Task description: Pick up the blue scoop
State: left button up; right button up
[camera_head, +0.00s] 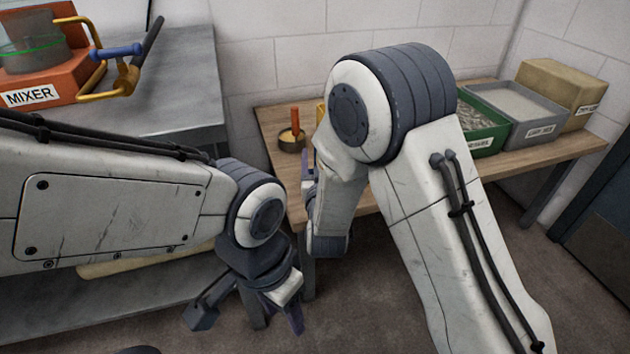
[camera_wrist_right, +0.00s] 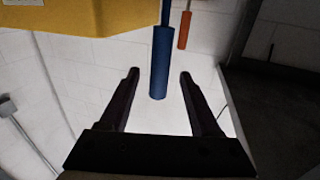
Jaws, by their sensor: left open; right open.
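The blue scoop shows as an upright blue handle (camera_wrist_right: 159,62) in the right wrist view; its far end is cut off by the frame's top edge. My right gripper (camera_wrist_right: 158,76) is open, with the handle's near end in the gap between its fingers and space showing on both sides. I cannot tell how deep it sits. In the head view my right arm hides the blue scoop and most of the right gripper. My left gripper (camera_head: 249,316) is open and empty, low in front of the grey bench.
An orange handle (camera_wrist_right: 183,30) stands beside the blue one; in the head view it rises from a dark round pot (camera_head: 291,142) on the wooden table (camera_head: 540,158). A yellow object (camera_wrist_right: 90,20) is close by. Green and grey bins (camera_head: 522,135) and a mixer (camera_head: 30,88) stand farther off.

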jog(key=w+b, duration=0.1)
jog(key=w, duration=0.4)
jog(key=shift+w+r, duration=0.15)
jog(key=shift+w, duration=0.2)
grip_shut()
